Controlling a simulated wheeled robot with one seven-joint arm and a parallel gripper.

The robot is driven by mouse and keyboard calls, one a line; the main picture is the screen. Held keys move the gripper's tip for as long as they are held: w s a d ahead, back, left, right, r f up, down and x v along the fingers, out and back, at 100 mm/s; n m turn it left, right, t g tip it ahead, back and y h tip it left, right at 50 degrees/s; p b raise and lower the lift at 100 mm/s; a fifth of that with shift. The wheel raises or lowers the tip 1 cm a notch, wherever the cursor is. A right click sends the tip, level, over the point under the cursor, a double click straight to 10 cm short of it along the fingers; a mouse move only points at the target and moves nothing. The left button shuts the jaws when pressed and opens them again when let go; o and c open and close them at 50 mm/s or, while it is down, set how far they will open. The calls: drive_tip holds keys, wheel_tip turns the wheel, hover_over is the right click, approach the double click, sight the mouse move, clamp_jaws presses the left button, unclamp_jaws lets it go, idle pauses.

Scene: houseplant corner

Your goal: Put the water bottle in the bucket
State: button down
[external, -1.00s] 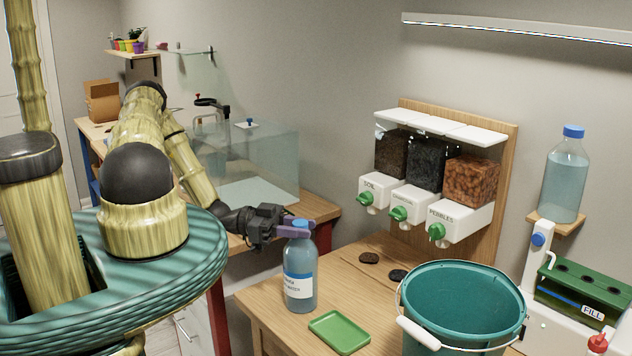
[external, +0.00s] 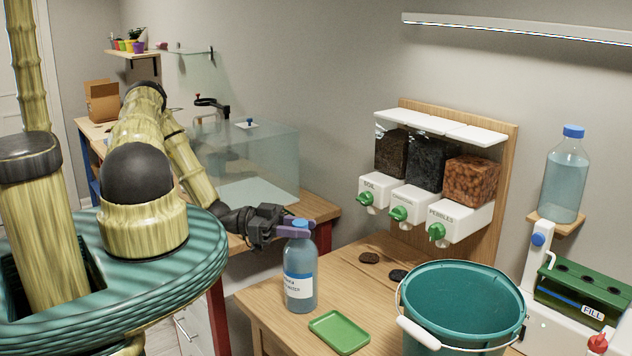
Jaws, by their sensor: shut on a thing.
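The water bottle (external: 299,272) is blue and see-through, with a blue cap and a white label. It stands upright on the wooden table, left of the bucket and behind the green tray. My gripper (external: 297,230) is shut on the bottle near its neck, with its purple fingers just below the cap. The teal bucket (external: 463,325) stands at the table's front right, its white-gripped handle hanging at the left side. The inside that shows is empty; the bottom of the bucket is partly out of view.
A small green tray (external: 339,333) lies between bottle and bucket. Dispensers (external: 405,190) hang on the wall. Another large bottle (external: 564,180) stands on a shelf at right, above a green planter (external: 583,292). A glass tank (external: 245,160) stands behind my arm.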

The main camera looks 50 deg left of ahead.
drive_tip(key=shift+r, duration=0.2)
idle(0.3)
drive_tip(key=shift+r+b, duration=1.5)
drive_tip(key=shift+r, duration=3.35)
